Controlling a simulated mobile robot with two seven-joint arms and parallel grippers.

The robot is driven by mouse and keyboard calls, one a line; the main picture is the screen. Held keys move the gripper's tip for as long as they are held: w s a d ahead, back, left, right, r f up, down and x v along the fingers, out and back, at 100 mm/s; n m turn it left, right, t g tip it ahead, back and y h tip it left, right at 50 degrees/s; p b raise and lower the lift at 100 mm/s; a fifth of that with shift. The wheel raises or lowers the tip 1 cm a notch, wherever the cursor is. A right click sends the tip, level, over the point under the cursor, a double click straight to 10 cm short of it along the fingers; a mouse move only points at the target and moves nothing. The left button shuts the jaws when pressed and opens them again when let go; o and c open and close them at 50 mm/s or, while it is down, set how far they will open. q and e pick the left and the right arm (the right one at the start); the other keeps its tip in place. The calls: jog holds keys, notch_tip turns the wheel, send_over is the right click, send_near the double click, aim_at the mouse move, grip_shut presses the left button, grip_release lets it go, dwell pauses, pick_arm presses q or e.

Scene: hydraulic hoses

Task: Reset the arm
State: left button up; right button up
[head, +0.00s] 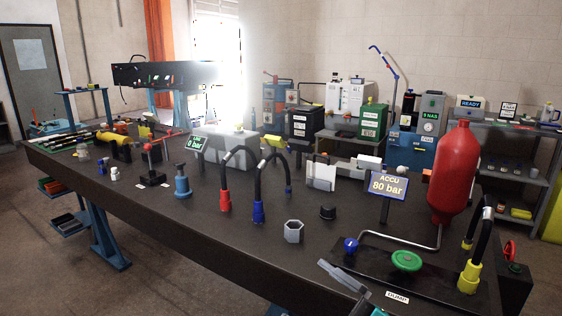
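Neither of my grippers can be made out for certain. A grey bar with a dark teal piece (343,277) shows at the bottom edge, over the bench's front edge; I cannot tell whether it is a loose tool or part of my arm. On the dark bench (250,257) stand a hose with a red end (225,200), a hose with a blue end (258,211) and a hose with yellow ends (469,277).
A green handwheel (406,260) and a blue knob (351,245) sit on a black plate near the front right. A grey hex nut (293,232) and a black cap (328,212) stand mid-bench. A blue cylinder (182,183) stands left. The front-left bench strip is clear.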

jog(key=s+d+f+m+t+h, duration=0.1)
jog(key=d+f+m+t+h, duration=0.1)
jog(key=d+f+m+h, duration=0.35)
jog(key=s+d+f+m+t+h, duration=0.2)
jog(key=d+f+m+h, duration=0.1)
jog(key=f+m+h, duration=0.45)
jog(key=s+d+f+m+g+h, duration=0.1)
jog(key=s+d+f+m+g, duration=0.1)
jog(key=s+f, duration=0.3)
jog(key=s+d+f+m+g+h, duration=0.1)
jog(key=s+f+m+g+h, duration=0.1)
jog(key=s+f, duration=0.3)
notch_tip(320, 180, down, 2)
jog(key=shift+s+d+f+m+g, duration=0.25)
jog(key=shift+d+m+g, duration=0.15)
jog(key=shift+g, duration=0.3)
